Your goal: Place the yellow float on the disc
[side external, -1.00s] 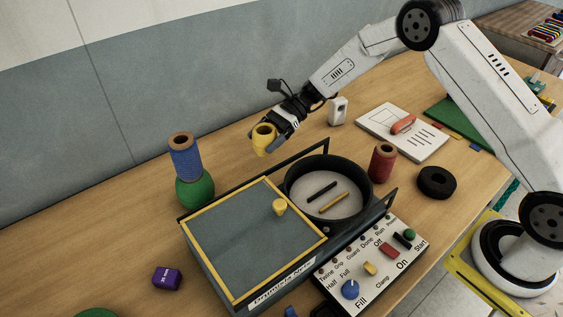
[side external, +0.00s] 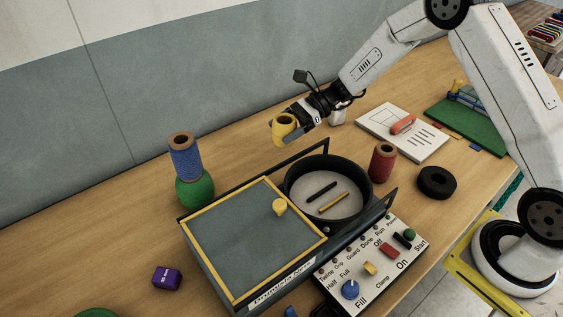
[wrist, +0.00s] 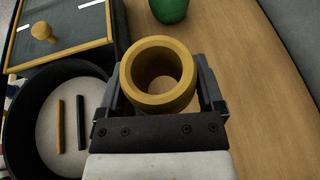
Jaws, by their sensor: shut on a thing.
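The yellow float (side external: 284,127) is a hollow, thick-walled yellow cylinder. My gripper (side external: 289,131) is shut on it and holds it in the air, behind the round black tub. In the wrist view the float (wrist: 160,101) sits between the two fingers with its open end facing the camera. A pale grey disc (side external: 312,207) forms the floor of the black tub (side external: 287,190); a dark stick and a yellow stick lie on it. The disc also shows in the wrist view (wrist: 38,115), left of the float.
A yellow-rimmed lid with a knob (side external: 280,207) adjoins the tub. A red spool (side external: 382,163), a black ring (side external: 436,196) and a control panel (side external: 345,272) are nearby. A dark rail (side external: 328,151) rises behind the tub.

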